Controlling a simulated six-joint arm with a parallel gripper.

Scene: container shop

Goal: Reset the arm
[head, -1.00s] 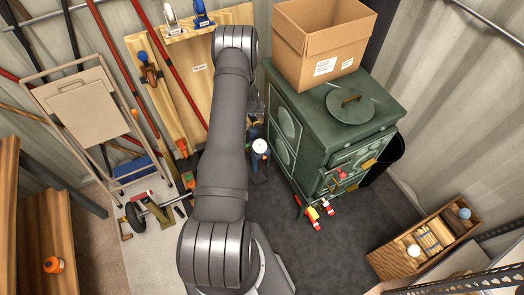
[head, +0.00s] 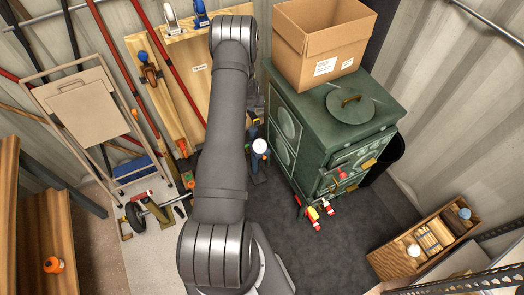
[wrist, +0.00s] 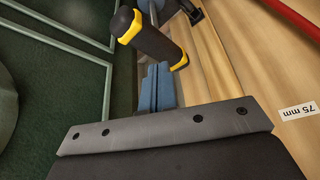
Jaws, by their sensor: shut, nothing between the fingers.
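My arm stands in the middle of the head view, and its upper end hides most of my gripper there. In the wrist view my gripper (wrist: 158,76) shows as two blue-grey fingers lying together beyond the grey screwed plate. The fingers are shut, with nothing seen between them. A black and yellow handle (wrist: 155,40) lies just beyond the fingertips; I cannot tell whether it touches them.
The green stove (head: 335,125) with an open cardboard box (head: 320,45) on it stands right of my arm. Wooden boards (head: 200,70) and long tools lean behind and left. A wooden crate (head: 383,262) sits at the lower right.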

